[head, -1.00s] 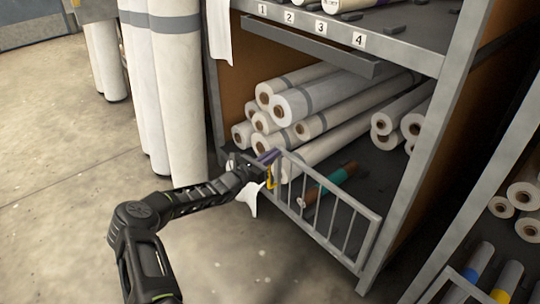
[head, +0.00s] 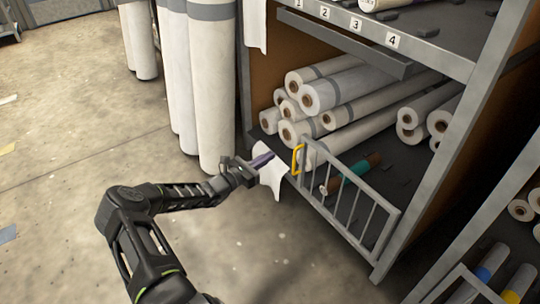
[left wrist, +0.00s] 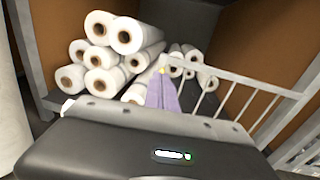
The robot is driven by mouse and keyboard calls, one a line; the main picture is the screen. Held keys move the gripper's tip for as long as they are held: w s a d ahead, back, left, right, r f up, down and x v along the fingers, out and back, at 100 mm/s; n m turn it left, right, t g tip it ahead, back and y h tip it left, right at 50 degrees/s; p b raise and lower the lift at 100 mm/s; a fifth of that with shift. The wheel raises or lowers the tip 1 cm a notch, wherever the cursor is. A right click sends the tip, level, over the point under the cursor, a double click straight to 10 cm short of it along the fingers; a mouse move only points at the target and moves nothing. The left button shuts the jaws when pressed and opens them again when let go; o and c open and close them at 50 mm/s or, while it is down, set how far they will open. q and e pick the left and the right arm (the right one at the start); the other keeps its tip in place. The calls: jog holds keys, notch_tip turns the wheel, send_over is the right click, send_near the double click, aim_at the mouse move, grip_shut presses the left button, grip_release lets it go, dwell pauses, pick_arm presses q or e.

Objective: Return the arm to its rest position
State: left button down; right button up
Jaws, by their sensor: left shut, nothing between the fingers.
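My left arm reaches in from the lower left in the head view. Its gripper (head: 262,161) is shut and empty, with purple fingers pressed together. It is in front of the shelf's lower opening, a little left of the yellow handle (head: 297,158) on the barred gate (head: 352,200). The gripper's fingers (left wrist: 162,96) also show in the left wrist view, pointing toward the stacked rolls. My right gripper is in neither view.
White rolls (head: 340,92) are stacked in the lower shelf, and a brown and teal roll (head: 352,172) lies behind the gate. Tall wrapped rolls (head: 211,90) stand left of the shelf. The concrete floor (head: 70,130) at left is open.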

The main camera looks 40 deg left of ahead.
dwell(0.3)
